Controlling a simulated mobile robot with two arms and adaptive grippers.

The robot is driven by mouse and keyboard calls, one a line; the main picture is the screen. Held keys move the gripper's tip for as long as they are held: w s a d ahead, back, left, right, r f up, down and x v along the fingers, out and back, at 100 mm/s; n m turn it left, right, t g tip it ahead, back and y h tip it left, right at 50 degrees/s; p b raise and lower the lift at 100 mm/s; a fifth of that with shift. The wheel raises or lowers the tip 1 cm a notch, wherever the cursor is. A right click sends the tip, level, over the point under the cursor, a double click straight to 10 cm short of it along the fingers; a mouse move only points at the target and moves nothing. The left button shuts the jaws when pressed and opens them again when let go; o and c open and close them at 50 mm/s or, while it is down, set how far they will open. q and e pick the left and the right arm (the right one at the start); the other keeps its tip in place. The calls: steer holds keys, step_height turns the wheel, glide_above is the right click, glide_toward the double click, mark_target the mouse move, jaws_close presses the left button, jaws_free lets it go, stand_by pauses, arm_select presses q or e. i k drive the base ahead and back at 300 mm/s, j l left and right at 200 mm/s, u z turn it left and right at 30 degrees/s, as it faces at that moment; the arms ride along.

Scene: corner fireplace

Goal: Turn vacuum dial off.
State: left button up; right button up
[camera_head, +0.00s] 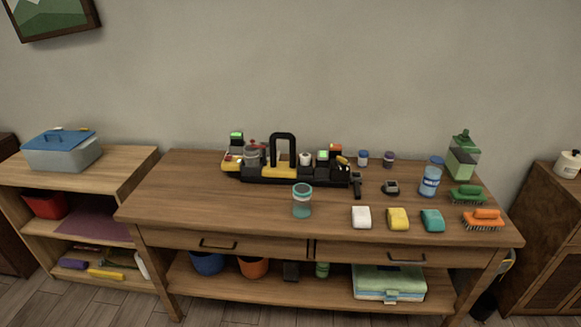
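No vacuum or dial stands out for certain. A long black and yellow assembly (283,170) with an upright black loop handle sits on the back middle of the wooden table. Several small parts stand on it, including ones with green and orange tops. A small dark item with a light top (391,187) lies to its right, and a black tool-like item (356,184) stands at its right end. These are too small to tell whether any is a dial or how it is set. Neither gripper shows.
The table (180,200) is bare at its left. A teal-lidded jar (302,202) stands near the front. White, yellow and teal blocks (398,219), brushes (483,220), a blue bottle (430,178) and a green bottle (462,158) crowd the right. A blue-lidded box (62,152) sits on the left shelf.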

mark_target(341, 162)
steer(key=i, duration=1.25)
